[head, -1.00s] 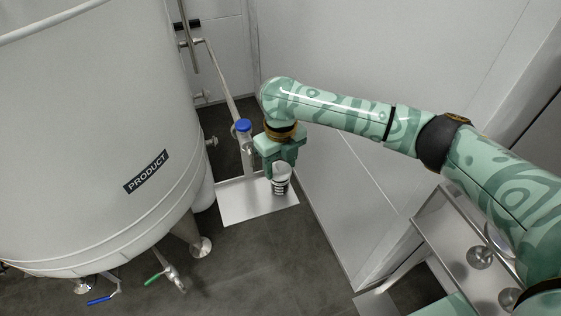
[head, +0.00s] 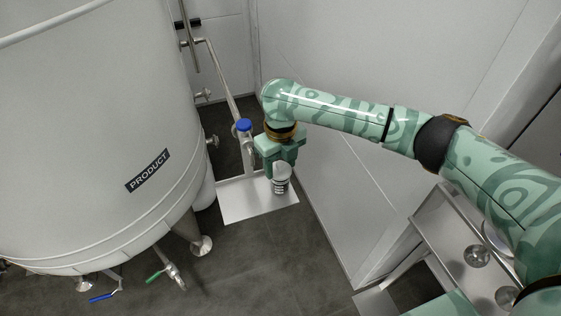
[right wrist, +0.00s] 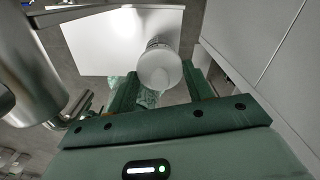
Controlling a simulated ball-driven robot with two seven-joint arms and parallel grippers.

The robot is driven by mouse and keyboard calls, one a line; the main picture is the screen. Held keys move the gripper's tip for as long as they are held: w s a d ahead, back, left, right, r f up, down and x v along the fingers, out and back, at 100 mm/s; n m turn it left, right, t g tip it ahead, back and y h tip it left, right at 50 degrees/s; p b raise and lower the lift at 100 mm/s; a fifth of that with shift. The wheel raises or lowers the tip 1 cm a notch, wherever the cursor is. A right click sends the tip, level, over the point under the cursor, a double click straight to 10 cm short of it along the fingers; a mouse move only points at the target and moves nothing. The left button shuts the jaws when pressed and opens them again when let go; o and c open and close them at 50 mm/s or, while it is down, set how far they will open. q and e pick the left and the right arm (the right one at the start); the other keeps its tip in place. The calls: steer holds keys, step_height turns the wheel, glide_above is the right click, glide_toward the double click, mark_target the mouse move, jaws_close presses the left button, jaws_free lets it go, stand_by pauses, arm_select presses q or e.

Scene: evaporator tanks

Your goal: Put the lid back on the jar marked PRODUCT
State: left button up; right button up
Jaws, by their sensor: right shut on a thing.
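The jar (head: 280,185) is small and pale with dark print around its side. It stands upright on a white stand (head: 235,208) beside the big tank. My right gripper (head: 279,167) points down over the jar and is shut on the white lid (right wrist: 160,70). In the right wrist view the lid lies between the fingers of the gripper (right wrist: 160,88), over the jar's mouth. I cannot tell whether the lid touches the rim all round. The word on the jar is too small to read. My left gripper is not in view.
A big white tank (head: 90,120) labelled PRODUCT fills the left. A pipe with a blue-capped fitting (head: 243,125) rises close behind the stand. A pale wall (head: 350,130) is close on the right. A metal cart (head: 450,235) stands at lower right.

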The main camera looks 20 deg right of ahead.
steer(key=shift+p, duration=0.35)
stand_by(0.4)
steer(key=o, duration=1.6)
step_height(320, 180, up, 7)
steer(key=p, duration=0.7)
